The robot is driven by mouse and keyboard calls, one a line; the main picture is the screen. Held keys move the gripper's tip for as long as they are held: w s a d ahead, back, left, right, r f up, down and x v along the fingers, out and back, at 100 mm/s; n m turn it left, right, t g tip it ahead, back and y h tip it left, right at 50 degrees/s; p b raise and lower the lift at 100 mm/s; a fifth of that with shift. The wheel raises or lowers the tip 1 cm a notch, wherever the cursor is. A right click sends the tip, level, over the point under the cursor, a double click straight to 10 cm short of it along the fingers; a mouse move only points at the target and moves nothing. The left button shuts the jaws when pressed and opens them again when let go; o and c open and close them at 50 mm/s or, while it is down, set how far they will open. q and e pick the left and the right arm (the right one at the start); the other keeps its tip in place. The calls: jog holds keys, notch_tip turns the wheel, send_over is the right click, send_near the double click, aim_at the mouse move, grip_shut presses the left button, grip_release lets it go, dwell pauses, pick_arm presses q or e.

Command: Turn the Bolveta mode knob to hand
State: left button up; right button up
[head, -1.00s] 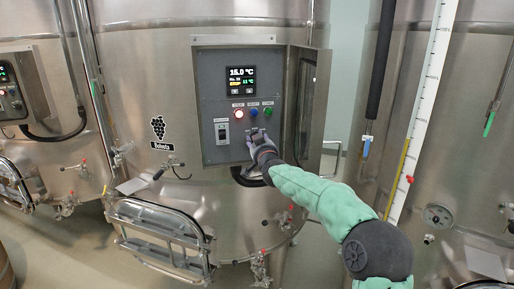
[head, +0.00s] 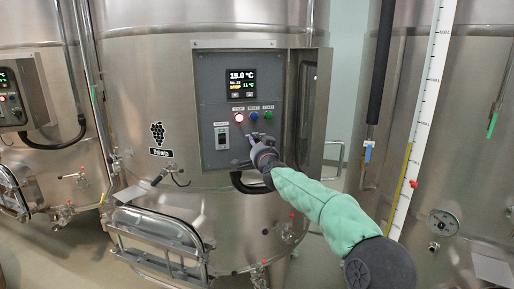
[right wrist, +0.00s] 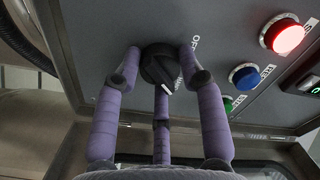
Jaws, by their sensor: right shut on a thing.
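The black mode knob (right wrist: 158,65) is on the grey control panel (head: 212,100) of the vat with the Bolveta grape label (head: 158,134). In the right wrist view a white pointer mark on the knob faces the lower right. The letters OF show beside the knob, and another label is partly hidden by a finger. My right gripper (head: 258,143) is at the lower right of the panel and hides the knob in the head view. Its purple fingers (right wrist: 160,58) are shut around the knob in the right wrist view. My left gripper is not in view.
A display (head: 241,84) reads 15.0 °C and STOP. Below it are a lit red button (head: 239,117), a blue button (head: 254,115), a green button (head: 269,114) and a switch (head: 222,136). The open cabinet door (head: 312,105) stands right of my gripper.

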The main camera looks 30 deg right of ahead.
jog(key=shift+s+d+r, duration=0.1)
jog(key=shift+d+r, duration=0.1)
jog(key=shift+r, duration=0.3)
jog(key=o, duration=1.1)
jog(key=shift+f, duration=0.25)
jog(key=shift+a, duration=0.1)
jog(key=v, duration=1.2)
jog(key=shift+f, duration=0.15)
